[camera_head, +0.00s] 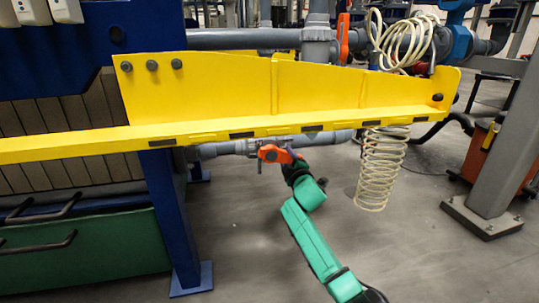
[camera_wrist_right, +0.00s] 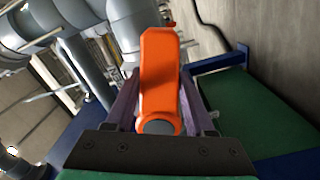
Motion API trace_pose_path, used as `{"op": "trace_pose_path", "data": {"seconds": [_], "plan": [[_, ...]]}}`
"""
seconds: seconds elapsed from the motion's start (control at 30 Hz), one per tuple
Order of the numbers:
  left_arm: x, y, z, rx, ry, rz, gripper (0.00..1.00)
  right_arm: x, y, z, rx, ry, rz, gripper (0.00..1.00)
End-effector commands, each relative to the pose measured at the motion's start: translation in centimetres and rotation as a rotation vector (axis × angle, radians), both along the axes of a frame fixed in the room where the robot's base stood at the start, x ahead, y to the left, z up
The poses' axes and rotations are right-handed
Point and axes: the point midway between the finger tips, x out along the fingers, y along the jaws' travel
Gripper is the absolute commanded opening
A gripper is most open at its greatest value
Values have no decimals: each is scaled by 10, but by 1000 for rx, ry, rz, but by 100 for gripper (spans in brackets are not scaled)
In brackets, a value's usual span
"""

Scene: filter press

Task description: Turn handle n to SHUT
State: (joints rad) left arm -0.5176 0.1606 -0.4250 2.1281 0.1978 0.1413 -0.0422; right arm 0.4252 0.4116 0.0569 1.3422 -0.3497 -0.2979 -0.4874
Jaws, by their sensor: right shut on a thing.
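An orange lever handle (camera_head: 272,153) sits on a grey pipe valve below the yellow beam in the head view. It points roughly left along the pipe. My right gripper (camera_head: 290,163) reaches up to it from below right. In the right wrist view the orange handle (camera_wrist_right: 160,75) stands lengthwise between the two fingers of my right gripper (camera_wrist_right: 158,98), which is shut on it. I can read no letter or SHUT mark, so I cannot confirm which handle is n. My left gripper is in neither view.
A yellow beam (camera_head: 300,95) crosses just above my right gripper. A cream coiled hose (camera_head: 380,180) hangs to its right. Another orange handle (camera_head: 343,38) stands on the upper pipes. A blue post (camera_head: 172,215) is at left; the floor (camera_head: 235,245) between is clear.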

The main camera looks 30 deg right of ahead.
Motion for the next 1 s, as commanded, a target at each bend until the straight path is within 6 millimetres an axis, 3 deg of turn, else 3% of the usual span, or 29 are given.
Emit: {"op": "trace_pose_path", "data": {"seconds": [0.03, 0.1, 0.27, 0.4, 0.77, 1.0], "plan": [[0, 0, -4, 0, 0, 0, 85, 2, 6, -12, 76, -15, 6, 0], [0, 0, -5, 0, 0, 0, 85, 3, 10, -18, 183, -52, 6, 0], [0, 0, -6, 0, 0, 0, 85, 5, 15, -24, 317, -98, 7, 0], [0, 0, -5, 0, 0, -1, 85, 8, 24, -32, 519, -167, 8, 0], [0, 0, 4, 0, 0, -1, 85, 15, 44, -40, 887, -295, 10, 0], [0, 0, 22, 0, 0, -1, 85, 21, 61, -38, 1176, -396, 9, 0]]}}
